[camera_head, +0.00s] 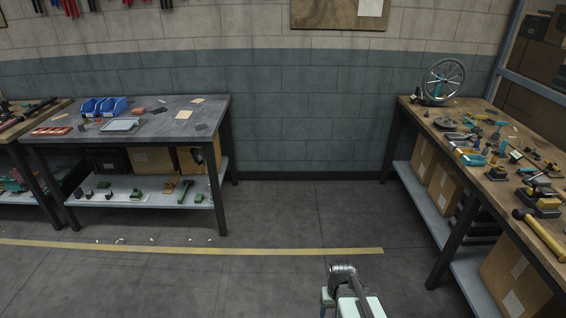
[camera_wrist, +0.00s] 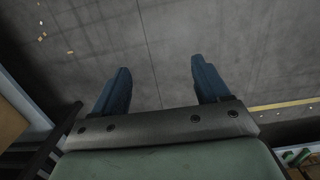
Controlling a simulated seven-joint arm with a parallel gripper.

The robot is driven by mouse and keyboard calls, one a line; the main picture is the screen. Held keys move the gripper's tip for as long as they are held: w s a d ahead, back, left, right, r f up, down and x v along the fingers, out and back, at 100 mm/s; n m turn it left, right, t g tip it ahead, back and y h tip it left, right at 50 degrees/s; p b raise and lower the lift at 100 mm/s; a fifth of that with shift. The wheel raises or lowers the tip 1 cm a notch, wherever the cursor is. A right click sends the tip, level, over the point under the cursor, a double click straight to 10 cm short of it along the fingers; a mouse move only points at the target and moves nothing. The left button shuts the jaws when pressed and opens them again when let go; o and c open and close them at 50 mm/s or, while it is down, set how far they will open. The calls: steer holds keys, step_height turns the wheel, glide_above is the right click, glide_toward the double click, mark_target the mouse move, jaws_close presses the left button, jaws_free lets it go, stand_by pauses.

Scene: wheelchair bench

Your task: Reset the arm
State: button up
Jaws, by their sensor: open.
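My gripper (camera_wrist: 160,65) shows in the wrist view with its two blue fingers well apart. Nothing is between them, and bare grey floor lies beyond the tips. In the head view, part of my arm (camera_head: 346,291) shows at the bottom edge, right of the middle, over open floor. I cannot make out the fingers clearly there. No object is held.
A grey-topped bench (camera_head: 178,119) with blue bins (camera_head: 104,107) stands at the left. A wooden bench (camera_head: 421,115) with a wheel (camera_head: 444,80) and many tools stands at the right. Floor between them is clear, crossed by a yellow line (camera_head: 270,251).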

steer(key=s+f+g, duration=0.3)
steer(key=s+f, duration=0.5)
steer(key=s, duration=0.5)
steer(key=s+f+g, duration=0.2)
steer(key=s+f, duration=0.6)
steer(key=s, duration=0.5)
steer(key=shift+s+f+g, duration=0.15)
steer(key=shift+f+g, duration=0.05)
steer(key=shift+g, duration=0.2)
steer(key=shift+c, duration=0.2)
